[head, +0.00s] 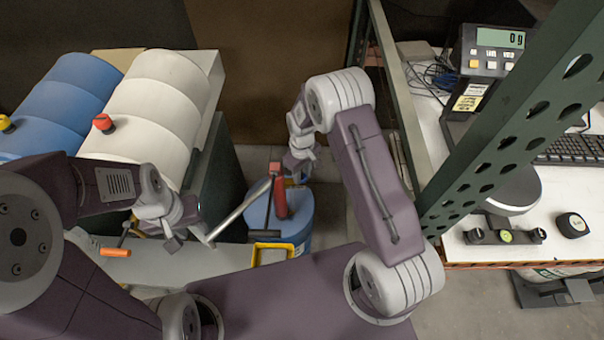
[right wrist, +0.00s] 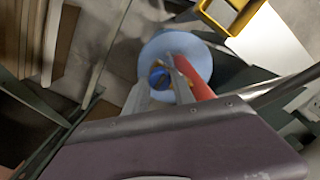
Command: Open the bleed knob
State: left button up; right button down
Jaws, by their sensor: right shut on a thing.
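A small blue-and-yellow knob (right wrist: 158,78) sits on the round blue container (right wrist: 205,62) in the right wrist view; I take it as the bleed knob. In the head view the blue container (head: 302,212) stands on the floor, and my right arm largely hides the knob. My right gripper (head: 295,168) reaches over the container. Its fingers (right wrist: 157,85) stand on both sides of the knob and are shut on it. A red handle (head: 279,197) stands close beside these fingers. My left gripper (head: 186,238) is open and empty, left of the container near a silver bar (head: 237,212).
Large blue (head: 70,95) and white (head: 160,95) drums lie at the left, with small knobs on them. A yellow frame (head: 272,252) is at the container's front. A green rack post (head: 500,130) and white bench (head: 560,195) with a scale stand at the right.

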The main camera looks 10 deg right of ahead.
aim_at(302, 176)
dwell(0.4)
jog(key=c, duration=1.1)
grip_release()
jog(key=shift+o, duration=0.2)
notch_tip(302, 176, up, 9)
jog(key=b, duration=0.1)
jog(key=shift+r, duration=0.1)
